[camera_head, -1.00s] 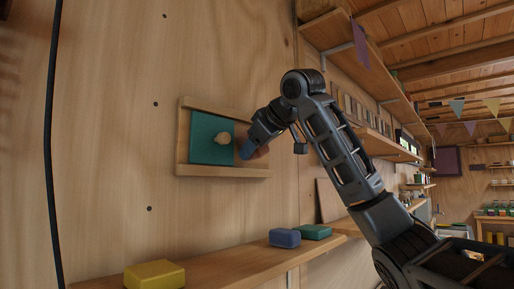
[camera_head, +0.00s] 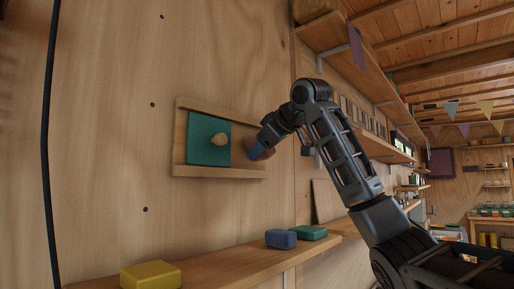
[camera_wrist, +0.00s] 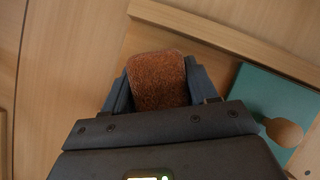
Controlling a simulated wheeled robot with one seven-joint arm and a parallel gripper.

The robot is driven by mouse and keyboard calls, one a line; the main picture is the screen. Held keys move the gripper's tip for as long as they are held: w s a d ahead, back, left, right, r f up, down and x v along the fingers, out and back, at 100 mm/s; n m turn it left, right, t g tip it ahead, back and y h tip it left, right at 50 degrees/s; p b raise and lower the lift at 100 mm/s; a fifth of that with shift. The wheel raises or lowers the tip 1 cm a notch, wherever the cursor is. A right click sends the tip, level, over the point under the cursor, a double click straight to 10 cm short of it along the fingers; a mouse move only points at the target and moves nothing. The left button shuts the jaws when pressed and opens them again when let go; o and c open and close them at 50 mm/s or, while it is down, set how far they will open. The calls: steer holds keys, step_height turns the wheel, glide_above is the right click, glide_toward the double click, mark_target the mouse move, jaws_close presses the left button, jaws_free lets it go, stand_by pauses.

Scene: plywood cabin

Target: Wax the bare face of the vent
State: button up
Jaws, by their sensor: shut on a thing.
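The vent is a wooden frame (camera_head: 220,173) on the plywood wall, with rails above and below. A teal panel (camera_head: 207,140) with a round wooden knob (camera_head: 218,139) covers its left part; the panel also shows in the wrist view (camera_wrist: 262,95). The bare wooden face (camera_head: 239,147) lies right of the panel. My gripper (camera_head: 259,151) is at the vent's right end, shut on a reddish-brown, rough-textured block (camera_wrist: 158,80). The block is between the fingers, beside the rail in the wrist view. I cannot tell whether it touches the face.
A shelf (camera_head: 215,265) runs below the vent, holding a yellow block (camera_head: 150,275), a blue block (camera_head: 281,239) and a green block (camera_head: 309,233). A dark cable (camera_head: 48,150) hangs at the left. More shelves (camera_head: 375,148) line the wall to the right.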

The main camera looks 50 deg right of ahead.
steer(key=shift+w+d, duration=0.2)
steer(key=shift+d, duration=1.95)
steer(key=shift+a, duration=2.3)
steer(key=shift+s+a+b, duration=0.2)
steer(key=shift+a+b, duration=0.25)
steer(key=shift+a, duration=2.35)
steer(key=shift+s, duration=0.1)
steer(key=shift+s+a+b, duration=0.15)
steer(key=shift+s+b, duration=0.05)
steer(key=shift+s, duration=0.55)
steer(key=shift+s+a+b, duration=0.1)
steer(key=shift+s+b, duration=0.1)
steer(key=shift+s, duration=0.5)
steer(key=shift+s+d, duration=0.25)
steer(key=shift+s, duration=0.15)
steer(key=shift+s+d, duration=0.2)
steer(key=shift+s, duration=0.9)
